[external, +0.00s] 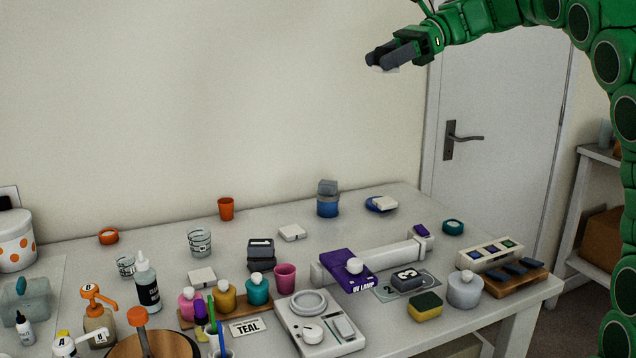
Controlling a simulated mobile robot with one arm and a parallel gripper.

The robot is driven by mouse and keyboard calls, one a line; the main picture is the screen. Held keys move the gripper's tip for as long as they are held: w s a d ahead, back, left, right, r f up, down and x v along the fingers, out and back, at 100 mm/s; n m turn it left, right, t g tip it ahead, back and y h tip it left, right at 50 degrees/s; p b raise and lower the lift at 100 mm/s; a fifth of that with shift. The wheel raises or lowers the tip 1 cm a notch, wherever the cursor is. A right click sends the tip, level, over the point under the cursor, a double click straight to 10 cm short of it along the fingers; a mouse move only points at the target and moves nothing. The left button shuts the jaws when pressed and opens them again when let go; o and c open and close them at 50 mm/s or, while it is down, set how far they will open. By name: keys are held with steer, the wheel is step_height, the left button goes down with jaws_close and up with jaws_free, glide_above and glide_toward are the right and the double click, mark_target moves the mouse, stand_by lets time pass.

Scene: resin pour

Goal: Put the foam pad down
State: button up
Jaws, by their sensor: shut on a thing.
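My gripper (382,58) is raised high above the back right of the table, in front of the wall beside the door. Its dark fingers are shut on the foam pad (388,69), of which only a pale, light grey sliver shows below them. The rest of the pad is hidden by the fingers. The pad is well clear of the table (370,237) and touches nothing there.
Similar white pads lie at the table's middle (292,233) and left (202,276); another pale piece rests on a blue item (380,204). A purple UV lamp box (347,270), scale (320,325) and bottles crowd the front. Bare tabletop shows toward the back.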

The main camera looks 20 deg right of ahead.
step_height(320, 180, down, 31)
glide_above(337, 247)
steer(key=f, duration=0.9)
steer(key=shift+s+d, duration=0.15)
steer(key=shift+s, duration=0.25)
steer(key=shift+w+f, duration=0.55)
steer(key=shift+f, duration=1.65)
steer(key=shift+f, duration=0.15)
steer(key=o, duration=1)
steer(key=shift+o, duration=0.2)
